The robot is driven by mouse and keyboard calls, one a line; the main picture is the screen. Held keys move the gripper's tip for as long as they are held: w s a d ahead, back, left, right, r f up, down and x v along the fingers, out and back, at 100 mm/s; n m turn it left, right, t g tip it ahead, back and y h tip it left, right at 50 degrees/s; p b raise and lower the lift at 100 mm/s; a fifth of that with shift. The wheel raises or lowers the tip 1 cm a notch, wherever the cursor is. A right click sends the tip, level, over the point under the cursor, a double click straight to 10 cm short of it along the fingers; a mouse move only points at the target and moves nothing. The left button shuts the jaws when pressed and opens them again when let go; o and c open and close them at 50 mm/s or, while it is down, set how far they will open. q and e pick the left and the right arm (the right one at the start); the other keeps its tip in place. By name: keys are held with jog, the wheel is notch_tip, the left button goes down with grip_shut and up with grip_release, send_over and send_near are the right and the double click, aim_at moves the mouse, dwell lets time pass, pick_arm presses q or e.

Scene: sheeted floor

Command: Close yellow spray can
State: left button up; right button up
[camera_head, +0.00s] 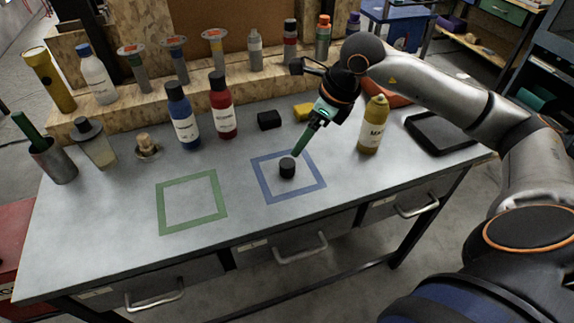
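The yellow spray can (371,130) stands upright on the grey table, right of the blue square outline. Its top is narrow and no separate cap is clear on it. A small black cylinder, which looks like a cap (287,168), stands inside the blue square. My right gripper (300,148) reaches down from the upper right, its tip just above and slightly right of the black cap. Its fingers are seen edge-on, so I cannot tell whether they are open or shut. My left gripper is not in view.
A green square outline (160,208) marks clear table at left. A blue bottle (182,118), a red bottle (221,108), a black block (269,120) and a yellow block (303,111) stand behind. A black tray (440,150) lies right of the can. The front table area is free.

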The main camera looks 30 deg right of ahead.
aim_at(287, 163)
jog(key=x, duration=0.6)
jog(key=shift+f, duration=0.1)
jog(key=shift+f, duration=0.1)
jog(key=p+x, duration=0.1)
jog(key=x, duration=0.4)
jog(key=shift+a, duration=0.1)
grip_shut()
dwell(0.6)
